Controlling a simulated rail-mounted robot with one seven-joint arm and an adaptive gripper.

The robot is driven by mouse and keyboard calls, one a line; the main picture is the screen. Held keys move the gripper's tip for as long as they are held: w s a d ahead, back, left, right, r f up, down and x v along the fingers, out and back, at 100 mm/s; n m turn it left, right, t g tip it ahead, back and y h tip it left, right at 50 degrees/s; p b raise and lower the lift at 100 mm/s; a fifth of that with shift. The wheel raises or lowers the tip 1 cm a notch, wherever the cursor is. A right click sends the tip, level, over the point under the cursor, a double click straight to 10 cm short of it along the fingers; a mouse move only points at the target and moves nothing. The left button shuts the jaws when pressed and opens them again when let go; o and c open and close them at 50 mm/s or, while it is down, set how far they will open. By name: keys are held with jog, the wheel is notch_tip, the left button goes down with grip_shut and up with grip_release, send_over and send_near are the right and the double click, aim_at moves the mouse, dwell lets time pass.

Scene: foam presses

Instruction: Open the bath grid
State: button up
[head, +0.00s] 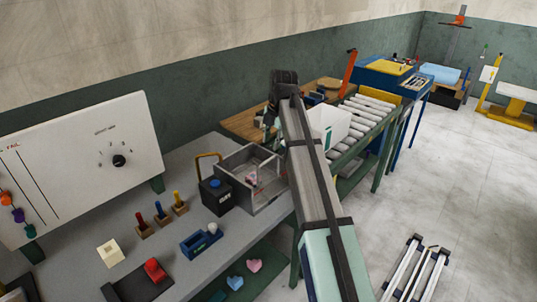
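A grey open-topped metal box (270,198), which looks like the bath, stands on the grey bench in the middle of the head view. Small pale and pinkish shapes (253,178) show inside it, too small to make out. A separate grid or lid cannot be told apart from the box. A dark block with a blue knob (215,195) stands against its left front side, with an orange bent handle (207,158) behind it. My gripper (268,132) hangs down from the dark wrist, above and behind the box's far side. Its fingers are too small and partly hidden to read.
My arm crosses right of the box and hides part of that side. A white box (330,125) and a roller conveyor (365,118) lie beyond. Coloured pegs on wooden blocks (162,217) and a blue holder (201,241) stand at the front left. A white dial panel (85,165) stands at the left.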

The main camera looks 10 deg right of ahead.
aim_at(268, 160)
jog(key=f, duration=0.2)
jog(key=w+f+p, duration=0.1)
jog(key=f, duration=0.2)
jog(key=a+f, duration=0.1)
jog(key=f, duration=0.2)
jog(key=shift+w+p, duration=0.15)
jog(key=shift+p, duration=0.25)
grip_shut()
